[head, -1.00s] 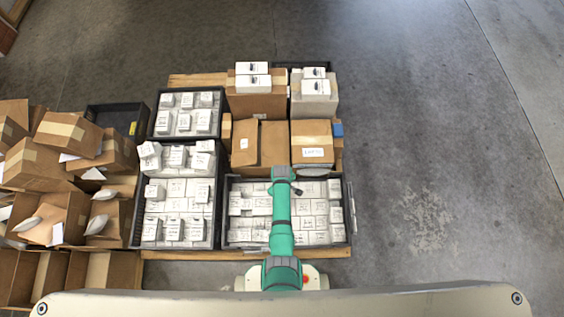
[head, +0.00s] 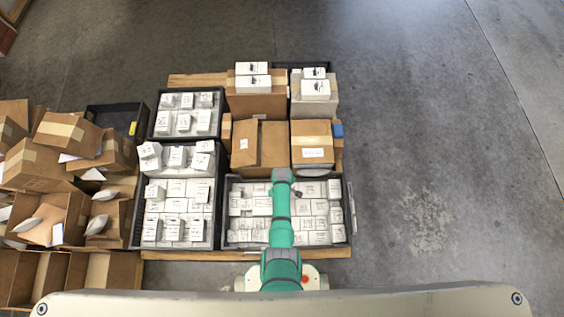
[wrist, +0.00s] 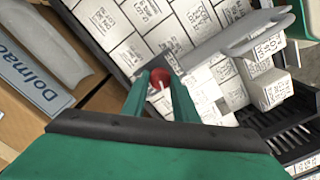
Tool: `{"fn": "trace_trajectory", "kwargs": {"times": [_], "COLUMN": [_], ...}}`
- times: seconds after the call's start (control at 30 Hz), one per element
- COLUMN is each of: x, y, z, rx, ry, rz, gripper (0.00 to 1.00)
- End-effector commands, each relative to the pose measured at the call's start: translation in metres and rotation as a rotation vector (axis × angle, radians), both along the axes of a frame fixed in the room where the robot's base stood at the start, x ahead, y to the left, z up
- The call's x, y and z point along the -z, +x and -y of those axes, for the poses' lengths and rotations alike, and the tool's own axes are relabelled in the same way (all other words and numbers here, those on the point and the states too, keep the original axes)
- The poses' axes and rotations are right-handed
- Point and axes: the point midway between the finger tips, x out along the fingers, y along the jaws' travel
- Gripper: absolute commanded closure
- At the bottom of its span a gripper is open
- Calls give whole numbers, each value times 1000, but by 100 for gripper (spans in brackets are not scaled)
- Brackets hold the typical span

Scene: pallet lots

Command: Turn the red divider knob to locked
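The red divider knob (wrist: 161,77) shows in the wrist view, between and just past the tips of my gripper (wrist: 161,84). My two green fingers stand apart, one on each side of it. I cannot tell whether they touch or squeeze it. In the head view, my arm reaches over the front right crate (head: 351,212), and the knob and my fingertips are hidden below it. The crate is filled with white labelled boxes (head: 262,206). The knob's position mark cannot be made out.
A grey flat piece (wrist: 227,40) lies close right of my fingers. Brown cartons (head: 311,137) stand behind the crate, with a second crate (head: 216,215) of white boxes on its left. Open cartons (head: 55,213) crowd the far left. The floor on the right is clear.

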Motion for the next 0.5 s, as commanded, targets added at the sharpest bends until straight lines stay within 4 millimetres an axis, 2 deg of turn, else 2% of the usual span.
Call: {"fn": "trace_trajectory", "kwargs": {"times": [0.27,0.5], "x": [0,0], "y": [0,0], "z": [0,0], "rx": [49,201], "ry": [0,0], "rz": [0,0], "gripper": [96,96]}}
